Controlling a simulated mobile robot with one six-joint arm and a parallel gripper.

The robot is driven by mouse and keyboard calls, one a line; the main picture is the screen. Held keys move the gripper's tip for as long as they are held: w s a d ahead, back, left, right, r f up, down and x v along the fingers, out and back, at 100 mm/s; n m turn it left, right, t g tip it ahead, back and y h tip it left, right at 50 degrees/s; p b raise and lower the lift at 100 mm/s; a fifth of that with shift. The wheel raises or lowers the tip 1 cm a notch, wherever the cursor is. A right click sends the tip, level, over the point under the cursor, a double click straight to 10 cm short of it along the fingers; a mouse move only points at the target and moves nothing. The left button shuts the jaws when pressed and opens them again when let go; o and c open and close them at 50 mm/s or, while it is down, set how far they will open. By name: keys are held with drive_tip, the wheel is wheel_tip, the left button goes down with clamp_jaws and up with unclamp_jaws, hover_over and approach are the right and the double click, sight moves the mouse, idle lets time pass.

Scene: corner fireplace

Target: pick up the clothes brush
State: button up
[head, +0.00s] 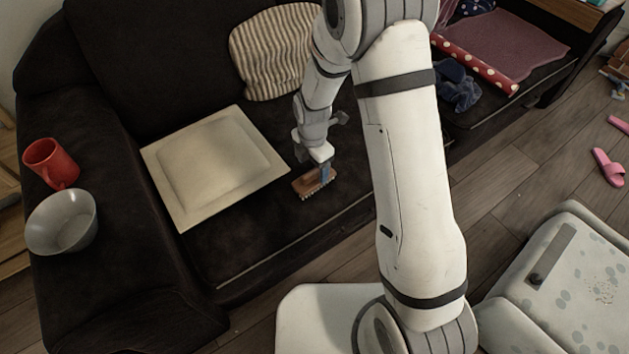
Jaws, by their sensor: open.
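The clothes brush (309,185) lies on the dark sofa seat (255,232), just right of a square cream tray. It has a brown wooden back and pale bristles along its near edge. My gripper (322,166) is at the brush from above, with a bluish finger overlapping its right part. The jaws are open. My gripper hides part of the brush, and I cannot tell whether the fingers touch it.
The square cream tray (165,187) lies close on the left. A striped cushion (262,60) leans on the backrest. A red mug (51,163) and grey bowl (62,222) stand on the left armrest. Dark blue cloth (457,88) lies on the right. Pink slippers (607,167) lie on the floor.

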sight(314, 170)
wheel_tip(314, 170, down, 5)
drive_tip(key=shift+s+d+r+b, duration=0.1)
drive_tip(key=shift+s+d+b, duration=0.05)
drive_tip(key=shift+b, duration=0.75)
drive_tip(key=c, duration=1.1)
drive_tip(key=shift+r, duration=0.1)
wheel_tip(314, 170, up, 10)
drive_tip(key=p, duration=0.3)
